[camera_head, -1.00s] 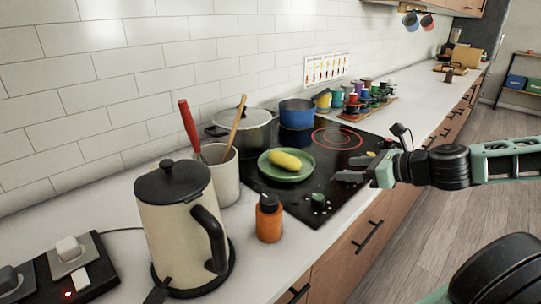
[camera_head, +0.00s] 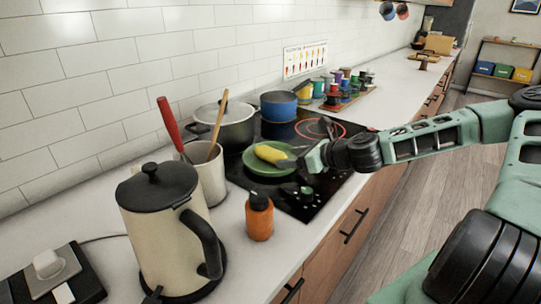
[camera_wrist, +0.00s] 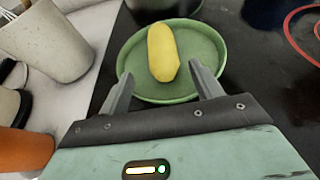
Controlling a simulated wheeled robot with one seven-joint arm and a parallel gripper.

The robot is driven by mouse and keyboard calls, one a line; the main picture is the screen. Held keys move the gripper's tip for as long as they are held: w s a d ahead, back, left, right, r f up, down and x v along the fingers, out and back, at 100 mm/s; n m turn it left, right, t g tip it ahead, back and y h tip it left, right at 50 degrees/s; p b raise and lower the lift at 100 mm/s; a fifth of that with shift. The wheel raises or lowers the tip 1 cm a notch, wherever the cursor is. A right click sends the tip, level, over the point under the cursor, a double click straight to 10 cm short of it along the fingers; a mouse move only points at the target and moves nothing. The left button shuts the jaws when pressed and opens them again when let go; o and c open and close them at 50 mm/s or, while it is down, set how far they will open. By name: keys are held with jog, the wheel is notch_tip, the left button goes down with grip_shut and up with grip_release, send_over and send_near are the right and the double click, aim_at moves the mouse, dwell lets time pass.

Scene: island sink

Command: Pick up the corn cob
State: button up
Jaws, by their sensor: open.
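The yellow corn cob (camera_head: 271,154) lies on a green plate (camera_head: 262,170) on the black cooktop. In the wrist view the corn cob (camera_wrist: 163,52) lies lengthwise ahead of my gripper (camera_wrist: 160,82), on the plate (camera_wrist: 135,92). My gripper is open, with one finger on each side of the cob's near end. Its fingertips reach over the plate's near part, and nothing is held. In the head view my gripper (camera_head: 296,155) comes in from the right, and its fingers overlap the plate's right edge. I cannot tell whether the fingers touch the plate.
A blue pot (camera_head: 280,106) and a lidded pot (camera_head: 232,128) stand behind the plate. A utensil crock (camera_head: 207,178), a kettle (camera_head: 165,225) and an orange bottle (camera_head: 259,218) stand to its left and front. Colored cups (camera_head: 335,88) stand farther back.

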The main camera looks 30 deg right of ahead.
aim_at(286, 157)
jog(key=shift+d+p+x, duration=0.2)
jog(key=shift+p+x, duration=0.25)
jog(key=shift+x, duration=2.35)
jog(key=shift+f, duration=0.15)
jog(key=c, duration=1.2)
